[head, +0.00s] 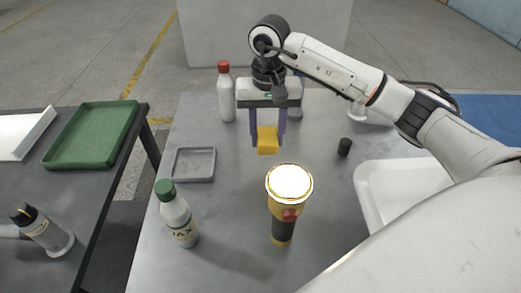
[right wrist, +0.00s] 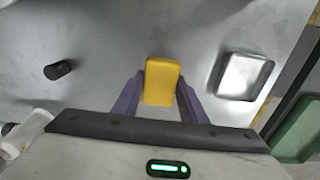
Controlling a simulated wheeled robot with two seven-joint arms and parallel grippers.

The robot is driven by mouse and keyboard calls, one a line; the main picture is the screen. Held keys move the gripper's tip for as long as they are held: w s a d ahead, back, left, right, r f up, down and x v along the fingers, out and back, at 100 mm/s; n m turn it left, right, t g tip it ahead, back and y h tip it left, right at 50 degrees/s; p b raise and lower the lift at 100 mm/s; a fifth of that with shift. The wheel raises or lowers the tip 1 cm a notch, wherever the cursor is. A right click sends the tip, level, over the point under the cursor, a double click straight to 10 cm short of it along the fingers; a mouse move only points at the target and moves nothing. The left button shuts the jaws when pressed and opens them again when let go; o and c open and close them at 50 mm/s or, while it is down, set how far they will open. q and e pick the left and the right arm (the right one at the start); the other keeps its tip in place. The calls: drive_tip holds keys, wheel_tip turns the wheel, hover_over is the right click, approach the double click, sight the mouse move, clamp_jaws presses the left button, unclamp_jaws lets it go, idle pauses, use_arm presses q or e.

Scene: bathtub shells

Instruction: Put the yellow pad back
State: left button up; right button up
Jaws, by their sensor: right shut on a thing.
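The yellow pad (head: 267,141) is a small block held above the grey table (head: 232,220). My right gripper (head: 267,138) is shut on it, with one purple finger on each side. In the right wrist view, the yellow pad (right wrist: 162,82) sits between the fingertips of my right gripper (right wrist: 162,98). A small grey tray (head: 194,164) lies to the left of the pad on the table; it looks empty. The tray also shows in the right wrist view (right wrist: 241,76), to the right of the pad. My left gripper is not in view.
A green-capped bottle (head: 177,215) and a yellow flashlight (head: 283,215) stand at the front. A red-capped bottle (head: 225,92) stands behind. A black cylinder (head: 344,146) and a white basin (head: 400,185) are at right. A green tray (head: 92,135) lies on the left table.

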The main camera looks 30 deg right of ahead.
sight(267, 165)
drive_tip(key=f, duration=0.2)
drive_tip(key=shift+s+f, duration=0.2)
drive_tip(key=shift+f, duration=0.1)
wheel_tip(267, 165, down, 4)
drive_tip(key=shift+r, duration=0.15)
drive_tip(key=shift+w+f, duration=0.1)
drive_tip(key=shift+f, duration=0.4)
drive_tip(key=o, duration=0.9)
drive_tip(key=shift+r, duration=0.1)
drive_tip(key=shift+o, duration=0.2)
wheel_tip(267, 165, up, 12)
drive_tip(key=shift+r+b, duration=0.2)
drive_tip(key=shift+b, duration=0.1)
